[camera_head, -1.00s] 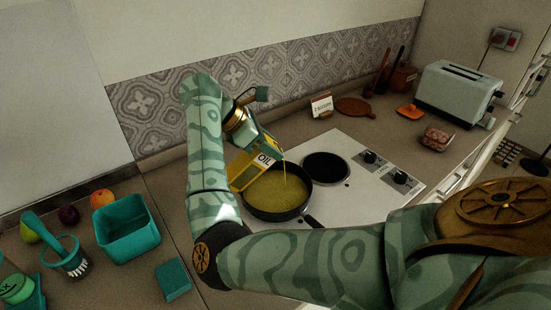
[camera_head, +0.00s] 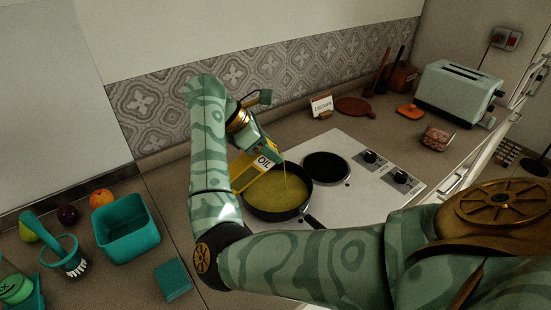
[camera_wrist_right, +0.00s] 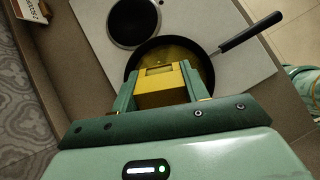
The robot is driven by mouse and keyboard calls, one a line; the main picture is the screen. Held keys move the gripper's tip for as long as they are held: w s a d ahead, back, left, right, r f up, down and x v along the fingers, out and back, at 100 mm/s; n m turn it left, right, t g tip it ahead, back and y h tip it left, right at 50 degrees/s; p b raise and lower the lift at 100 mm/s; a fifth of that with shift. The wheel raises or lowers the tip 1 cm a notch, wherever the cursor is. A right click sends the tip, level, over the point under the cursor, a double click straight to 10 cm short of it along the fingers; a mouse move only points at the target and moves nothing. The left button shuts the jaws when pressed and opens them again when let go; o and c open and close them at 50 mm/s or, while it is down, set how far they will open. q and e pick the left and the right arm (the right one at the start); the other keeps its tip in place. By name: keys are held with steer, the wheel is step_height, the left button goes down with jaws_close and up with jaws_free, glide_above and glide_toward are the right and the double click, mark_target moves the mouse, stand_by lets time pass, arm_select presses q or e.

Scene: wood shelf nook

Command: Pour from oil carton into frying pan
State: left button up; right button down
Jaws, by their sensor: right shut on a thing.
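The oil carton (camera_head: 252,172) is yellow with a white OIL label. It is tilted over the black frying pan (camera_head: 290,212), and a thin yellow stream runs from it into the pan. Yellow oil covers the pan's bottom. My right gripper (camera_head: 256,147) is shut on the carton above the pan's far left side. In the right wrist view the carton (camera_wrist_right: 162,90) sits between the two fingers of the gripper (camera_wrist_right: 160,92), with the pan (camera_wrist_right: 204,68) beyond it. The pan's handle points toward the front right. My left gripper is not in view.
The pan stands on a white hob (camera_head: 378,205) with a free dark burner (camera_head: 326,166) behind it. A teal bin (camera_head: 126,234), fruit and a brush holder are at left. A toaster (camera_head: 459,94) and a cutting board (camera_head: 355,107) are at the back right.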

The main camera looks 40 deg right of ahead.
steer(key=shift+f+t+y, duration=0.5)
steer(key=shift+f+y, duration=0.5)
steer(key=shift+f, duration=0.2)
stand_by(4.1)
steer(key=shift+r, duration=0.1)
